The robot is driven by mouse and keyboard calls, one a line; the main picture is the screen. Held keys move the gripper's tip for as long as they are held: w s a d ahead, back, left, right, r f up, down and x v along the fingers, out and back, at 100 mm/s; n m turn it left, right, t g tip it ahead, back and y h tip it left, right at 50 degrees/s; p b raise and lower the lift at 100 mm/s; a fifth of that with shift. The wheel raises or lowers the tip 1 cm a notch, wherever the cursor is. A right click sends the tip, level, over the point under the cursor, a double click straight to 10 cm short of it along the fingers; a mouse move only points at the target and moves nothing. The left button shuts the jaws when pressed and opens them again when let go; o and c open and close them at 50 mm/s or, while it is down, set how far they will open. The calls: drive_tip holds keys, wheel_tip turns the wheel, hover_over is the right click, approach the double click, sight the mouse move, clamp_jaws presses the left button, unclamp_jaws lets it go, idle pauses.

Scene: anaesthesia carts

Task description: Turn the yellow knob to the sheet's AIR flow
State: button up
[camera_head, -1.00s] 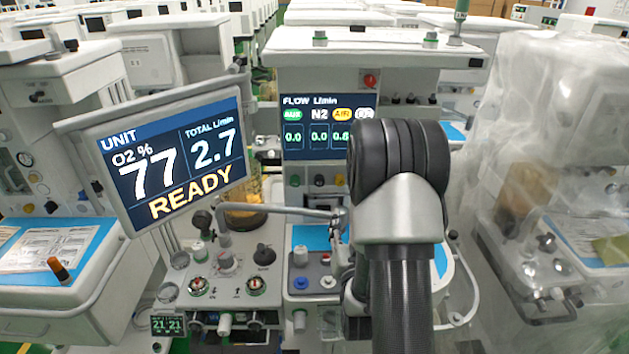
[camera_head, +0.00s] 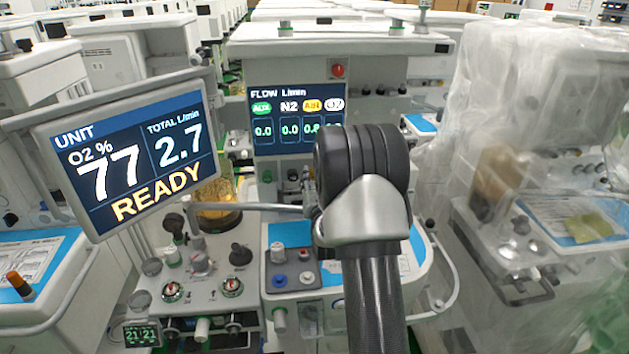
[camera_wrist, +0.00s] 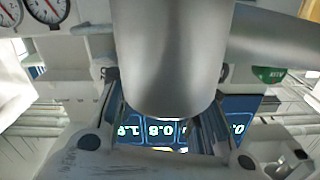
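The yellow knob cannot be made out; my arm covers the spot below the AIR column in the head view. The flow display (camera_head: 297,120) has AUX, N2, AIR and O2 columns, with AIR about 0.8 and O2 hidden. In the wrist view the display (camera_wrist: 160,130) is upside down, reading about 0.8 and 1.9. My gripper (camera_wrist: 165,122) has its fingers apart in front of the display; a large grey cylinder blocks the middle. In the head view my gripper is mostly hidden behind my wrist. A paper sheet (camera_head: 45,262) lies on the left cart, its writing unreadable.
A tilted monitor (camera_head: 128,150) reads O2 77 %, total 2.7, READY. Its support arm (camera_head: 250,207) crosses below the flow display. Knobs and gauges (camera_head: 203,275) cover the front panel. A plastic-draped cart (camera_head: 540,130) stands close on the right.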

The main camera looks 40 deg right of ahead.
drive_tip(key=shift+w+d, duration=0.25)
drive_tip(key=shift+w, duration=0.15)
drive_tip(key=c, duration=0.8)
drive_tip(key=n, duration=0.4)
drive_tip(key=shift+n, duration=0.4)
drive_tip(key=o, duration=0.8)
drive_tip(key=shift+a, duration=0.1)
drive_tip(key=shift+s, duration=0.1)
drive_tip(key=v, duration=1.2)
